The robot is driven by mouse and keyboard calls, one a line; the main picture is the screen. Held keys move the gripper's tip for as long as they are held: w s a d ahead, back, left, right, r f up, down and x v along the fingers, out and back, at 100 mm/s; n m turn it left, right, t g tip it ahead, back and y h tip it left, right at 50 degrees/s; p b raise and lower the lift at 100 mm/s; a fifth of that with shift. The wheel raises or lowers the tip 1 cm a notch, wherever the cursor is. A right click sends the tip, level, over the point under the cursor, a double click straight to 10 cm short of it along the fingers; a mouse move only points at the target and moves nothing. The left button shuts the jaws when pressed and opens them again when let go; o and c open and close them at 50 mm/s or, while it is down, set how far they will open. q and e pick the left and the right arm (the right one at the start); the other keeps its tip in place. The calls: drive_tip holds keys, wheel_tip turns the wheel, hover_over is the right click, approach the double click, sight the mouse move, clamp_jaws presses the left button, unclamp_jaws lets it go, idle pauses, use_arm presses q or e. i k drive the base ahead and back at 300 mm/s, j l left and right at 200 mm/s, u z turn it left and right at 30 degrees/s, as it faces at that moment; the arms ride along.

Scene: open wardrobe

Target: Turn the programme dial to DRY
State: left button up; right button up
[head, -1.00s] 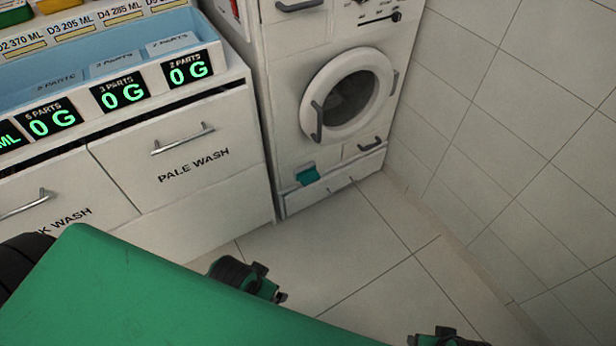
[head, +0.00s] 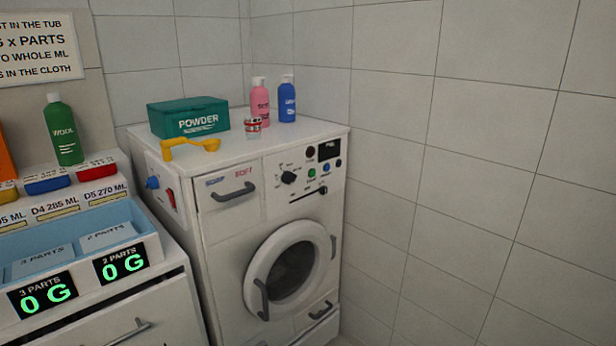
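The washing machine (head: 225,262) stands in the corner against the tiled wall. Its programme dial (head: 289,177) is a black round knob on the upper front panel, with small marks around it too small to read. Right of the dial are a small dark display (head: 329,150), a black knob (head: 310,152), small coloured buttons and a slider (head: 308,194). The round door (head: 291,270) looks shut. Neither of my grippers is in the head view.
A counter with a blue divided tray (head: 82,242) stands left. The space before the dial looks clear.

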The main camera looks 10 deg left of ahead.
sight(287, 178)
drive_tip(key=i+l+u, duration=0.15)
drive_tip(key=i, duration=0.25)
drive_tip(key=i+l+u, duration=0.15)
drive_tip(key=i+l, duration=0.15)
drive_tip(key=i, duration=0.15)
